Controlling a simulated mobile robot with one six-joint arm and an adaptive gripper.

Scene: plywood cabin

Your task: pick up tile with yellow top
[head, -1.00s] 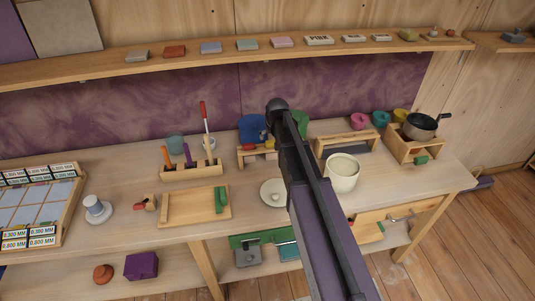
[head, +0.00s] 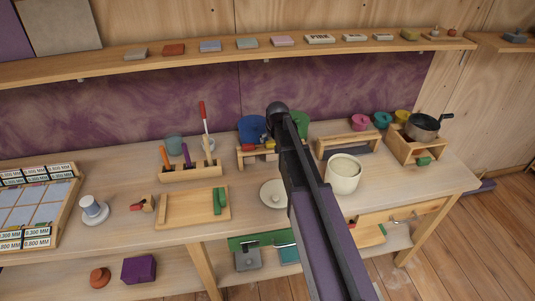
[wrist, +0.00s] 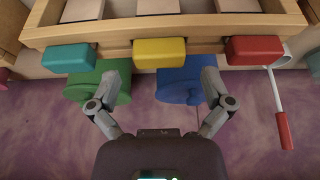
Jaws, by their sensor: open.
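In the wrist view a yellow block-like top (wrist: 160,52) sits at the edge of a wooden rack (wrist: 120,32), between a teal top (wrist: 69,58) and a red top (wrist: 253,49). Pale pieces lie in the rack behind these tops. My gripper (wrist: 160,97) is open and empty, its two fingers spread apart below the yellow top in the picture. The yellow top lies between the fingers' lines but apart from them. In the head view my arm hides much of the rack (head: 243,155), and I cannot make out my gripper there.
A blue pot (wrist: 184,84) and a green pot (wrist: 98,82) stand close to the rack. A red-handled tool (wrist: 281,115) is at the right. On the bench are a white pot (head: 343,178), a wooden tray (head: 180,208) and a tool holder (head: 190,173).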

